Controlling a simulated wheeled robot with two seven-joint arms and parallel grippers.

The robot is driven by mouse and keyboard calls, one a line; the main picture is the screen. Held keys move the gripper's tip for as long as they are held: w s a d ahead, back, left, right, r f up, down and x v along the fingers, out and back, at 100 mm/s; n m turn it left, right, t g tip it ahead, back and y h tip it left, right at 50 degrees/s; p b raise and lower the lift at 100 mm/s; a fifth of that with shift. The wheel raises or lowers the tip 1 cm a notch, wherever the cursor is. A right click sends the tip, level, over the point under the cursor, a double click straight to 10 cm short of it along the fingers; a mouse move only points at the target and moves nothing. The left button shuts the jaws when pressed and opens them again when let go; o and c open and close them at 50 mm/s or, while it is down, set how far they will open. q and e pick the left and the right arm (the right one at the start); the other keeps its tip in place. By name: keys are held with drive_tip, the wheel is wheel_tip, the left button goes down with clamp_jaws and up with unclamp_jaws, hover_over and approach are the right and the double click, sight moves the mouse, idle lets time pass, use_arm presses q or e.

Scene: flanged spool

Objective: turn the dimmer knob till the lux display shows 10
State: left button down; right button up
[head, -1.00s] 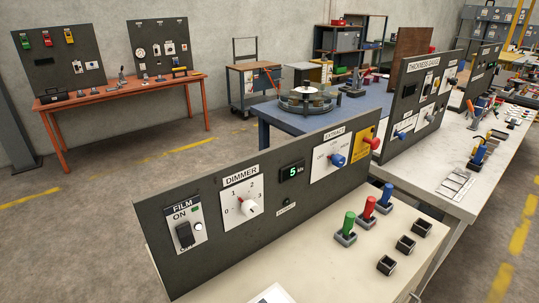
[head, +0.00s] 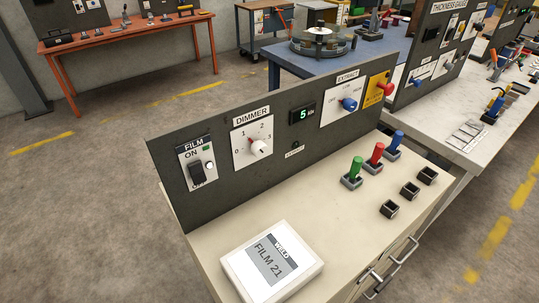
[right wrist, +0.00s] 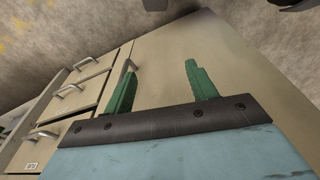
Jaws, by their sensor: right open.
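The dimmer knob (head: 259,148) is a white knob with a red mark on a white plate labelled DIMMER, with marks 0 to 3 visible. It sits on the dark upright panel (head: 222,180) in the head view. The lux display (head: 303,114) to its right reads 5 in green. My right gripper (right wrist: 158,75) shows in the right wrist view, with its two green fingers apart and nothing between them. It is near the beige cabinet, away from the knob. My left gripper is not in view.
A FILM switch (head: 197,168) is left of the dimmer; a blue EXTRACT knob (head: 348,104) and red button (head: 385,89) are right. Green, red and blue handles (head: 375,156) stand in holders. Drawer handles (right wrist: 75,92) protrude from the cabinet.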

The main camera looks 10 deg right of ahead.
sight(263, 153)
drive_tip(key=w+r+t, duration=0.1)
drive_tip(key=w+r, duration=0.3)
drive_tip(key=r, duration=0.8)
drive_tip(key=w+r, duration=0.3)
drive_tip(key=r, duration=0.8)
drive_tip(key=w+a+r+n+t+y, duration=0.1)
drive_tip(key=w+a+r+t, duration=0.1)
drive_tip(key=w+r+t, duration=0.1)
drive_tip(key=w+a+r+n+t+y, duration=0.1)
drive_tip(key=w+a+r+t+y, duration=0.1)
drive_tip(key=w+r, duration=0.3)
drive_tip(key=w+a+r+n+t+y+p, duration=0.1)
drive_tip(key=w+a+r+n+t, duration=0.1)
drive_tip(key=w, duration=0.6)
drive_tip(key=shift+w+a+r+t+y, duration=0.1)
drive_tip(key=shift+w+r+t+y, duration=0.05)
drive_tip(key=shift+r+t, duration=0.4)
drive_tip(key=shift+w+r+t+y, duration=0.15)
drive_tip(key=shift+r+t, duration=0.2)
drive_tip(key=shift+r, duration=0.25)
drive_tip(key=w+r+n+t+y, duration=0.1)
drive_tip(key=w+r+t+y, duration=0.1)
drive_tip(key=w+r+t, duration=0.4)
drive_tip(key=shift+g, duration=0.6)
drive_tip(key=x, duration=0.4)
drive_tip(key=r+x, duration=0.1)
drive_tip(key=x, duration=0.8)
drive_tip(key=shift+r, duration=0.25)
drive_tip(key=shift+c, duration=0.4)
drive_tip(key=c, duration=0.9)
